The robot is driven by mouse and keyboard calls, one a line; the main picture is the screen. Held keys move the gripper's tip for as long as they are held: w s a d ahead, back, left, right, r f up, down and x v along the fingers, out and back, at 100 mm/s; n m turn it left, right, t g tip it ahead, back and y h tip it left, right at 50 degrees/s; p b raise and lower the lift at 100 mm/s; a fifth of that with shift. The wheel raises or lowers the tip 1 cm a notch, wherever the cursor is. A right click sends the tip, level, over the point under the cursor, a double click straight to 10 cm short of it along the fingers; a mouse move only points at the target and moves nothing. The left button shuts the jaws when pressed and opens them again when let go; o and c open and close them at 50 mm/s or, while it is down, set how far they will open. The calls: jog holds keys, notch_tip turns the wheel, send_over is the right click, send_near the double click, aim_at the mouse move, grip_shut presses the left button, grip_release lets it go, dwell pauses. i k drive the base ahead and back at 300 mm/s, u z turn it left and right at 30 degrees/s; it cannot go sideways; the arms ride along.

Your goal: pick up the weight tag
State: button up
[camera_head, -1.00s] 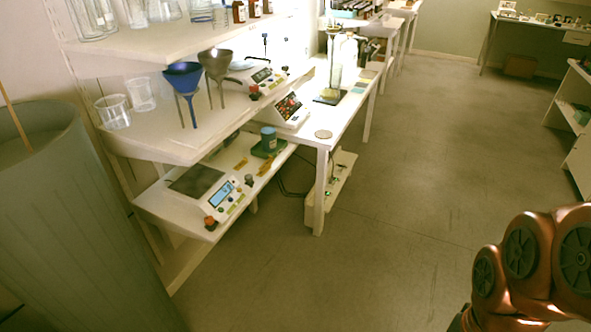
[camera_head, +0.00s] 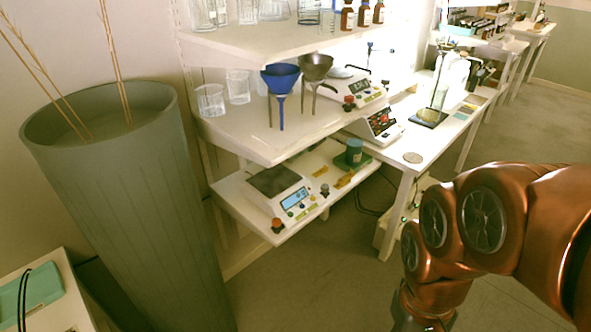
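Small yellow-orange pieces lie on the lower white shelf, right of a white scale (camera_head: 278,192). One yellow piece (camera_head: 344,180) is in front of a teal container (camera_head: 354,152) on a green base, and a smaller one (camera_head: 324,190) is nearer the scale. They are too small for me to tell which, if either, is the weight tag. My copper-coloured arm reaches in from the right, apart from the shelf. Its lower end runs out at the bottom edge, and no gripper fingers show.
A tall grey-green bin (camera_head: 120,215) with thin reeds stands at the left. Glassware, a blue funnel (camera_head: 280,78) and brown bottles fill the shelves above. A white table (camera_head: 430,140) stands behind at the right. Bare floor (camera_head: 330,285) lies in front of the shelf.

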aim_at(352, 174)
jog(key=u, duration=0.35)
jog(key=i, duration=0.85)
